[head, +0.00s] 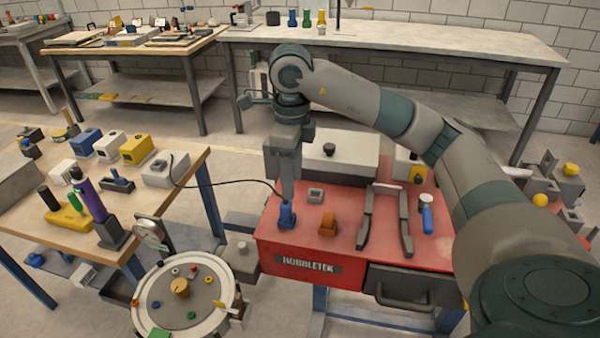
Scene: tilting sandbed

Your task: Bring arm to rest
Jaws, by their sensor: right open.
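My right arm comes in from the right side of the head view and arches over the red bench. Its gripper (288,196) points straight down over the bench's left part. Its jaws are open, though the fingers look close together from this angle. A small blue piece (287,215) stands on the red top right under the fingertips, and a dark cable runs to it from the left table. I cannot tell whether the fingers touch it. My left gripper is not in view.
The red bench (300,248) also holds an orange piece (327,224), a dark grey bracket (364,222) and a blue-handled tool (426,216). A round tray (146,292) stands front left. A wooden table (150,200) with several devices is at left; a long grey bench (420,36) is behind.

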